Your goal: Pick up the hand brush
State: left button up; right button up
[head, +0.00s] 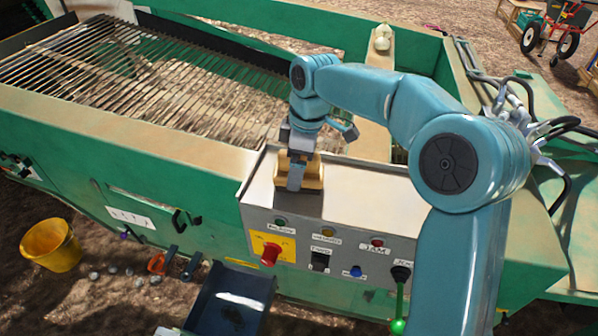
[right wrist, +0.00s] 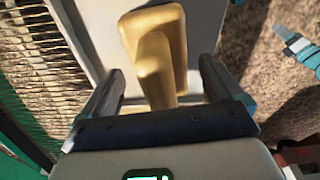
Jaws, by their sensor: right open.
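The hand brush (head: 313,176), a yellow-tan block with a narrower handle, lies on the grey top of the control box. My right gripper (head: 294,178) is over it, pointing down, and partly hides it. In the right wrist view the brush (right wrist: 160,45) extends up from between the two fingers of my right gripper (right wrist: 160,88). The jaws are open, with a gap on each side of the handle. My left gripper cannot be made out in the head view.
The control box front has a red knob (head: 270,254), several buttons and a green-handled lever (head: 399,310). A slatted conveyor (head: 130,75) lies behind. A yellow bucket (head: 52,246) and a dark blue chute (head: 232,302) are in front.

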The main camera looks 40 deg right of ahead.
jog(key=shift+s+a+r, duration=0.1)
jog(key=shift+s, duration=0.05)
jog(key=shift+f, duration=0.3)
jog(key=shift+c, duration=0.3)
jog(key=c, duration=1.2)
jog(key=shift+r, duration=0.15)
jog(key=r+p, duration=0.1)
jog(key=r, duration=0.8)
jog(key=shift+w+r, duration=0.2)
notch_tip(320, 180, up, 11)
jog(key=p, duration=0.4)
jog(key=shift+s, duration=0.1)
jog(key=shift+f, duration=0.1)
